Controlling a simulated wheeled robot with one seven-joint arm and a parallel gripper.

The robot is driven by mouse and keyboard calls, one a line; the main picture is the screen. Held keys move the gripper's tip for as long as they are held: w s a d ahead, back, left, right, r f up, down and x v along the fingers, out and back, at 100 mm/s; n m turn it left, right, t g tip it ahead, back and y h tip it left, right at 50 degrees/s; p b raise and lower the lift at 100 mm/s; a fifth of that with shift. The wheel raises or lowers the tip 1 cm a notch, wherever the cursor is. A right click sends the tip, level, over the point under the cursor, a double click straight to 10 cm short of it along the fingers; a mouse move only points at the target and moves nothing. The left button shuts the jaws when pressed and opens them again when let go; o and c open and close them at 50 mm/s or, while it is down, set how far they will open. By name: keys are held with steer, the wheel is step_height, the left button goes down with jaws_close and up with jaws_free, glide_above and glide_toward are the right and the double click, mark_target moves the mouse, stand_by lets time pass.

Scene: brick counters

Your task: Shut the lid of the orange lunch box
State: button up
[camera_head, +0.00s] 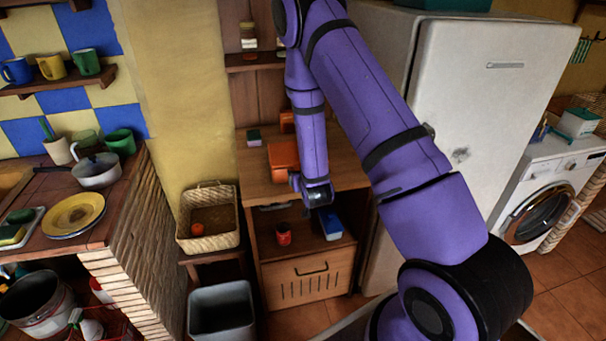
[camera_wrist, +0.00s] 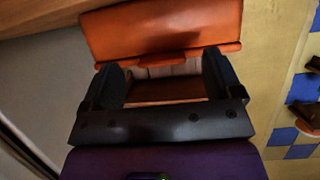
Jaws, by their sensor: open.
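The orange lunch box (camera_head: 283,154) is on the wooden cabinet top, partly hidden by my arm in the head view. In the wrist view its orange lid panel (camera_wrist: 165,30) stands open at the top, with a small tab at its lower edge. Part of the box's orange body (camera_wrist: 165,91) shows below, between my fingers. My gripper (camera_wrist: 164,78) is open, with dark fingers either side of the box's opening. I cannot tell whether they touch it. In the head view my gripper (camera_head: 297,182) is close to the box's front edge.
A small green-topped item (camera_head: 254,137) sits on the cabinet top (camera_head: 252,170) left of the box. The white fridge (camera_head: 470,100) stands close on the right. A red jar (camera_head: 283,235) and a blue box (camera_head: 330,226) are on the shelf below. A wicker basket (camera_head: 207,218) is at left.

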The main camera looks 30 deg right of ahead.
steer(key=v, duration=0.7)
steer(key=shift+s, duration=0.35)
steer(key=shift+a, duration=0.1)
steer(key=s+a+r+n+g+y, duration=0.1)
steer(key=s+a+r+g+y, duration=0.15)
steer(key=r, duration=0.85)
steer(key=s+a+r+g+y, duration=0.1)
steer(key=s+a+r+y, duration=0.15)
steer(key=r, duration=0.95)
steer(key=s+a+r+n+g, duration=0.1)
steer(key=s+r+g, duration=0.1)
steer(key=s+r, duration=0.4)
steer(key=s+a+r+n+g, duration=0.1)
steer(key=s+r, duration=0.5)
steer(key=s, duration=1.1)
steer(key=shift+r+n+g+h, duration=0.3)
steer(key=shift+r+n+g, duration=0.05)
steer(key=shift+n+g, duration=0.1)
steer(key=shift+s, duration=0.1)
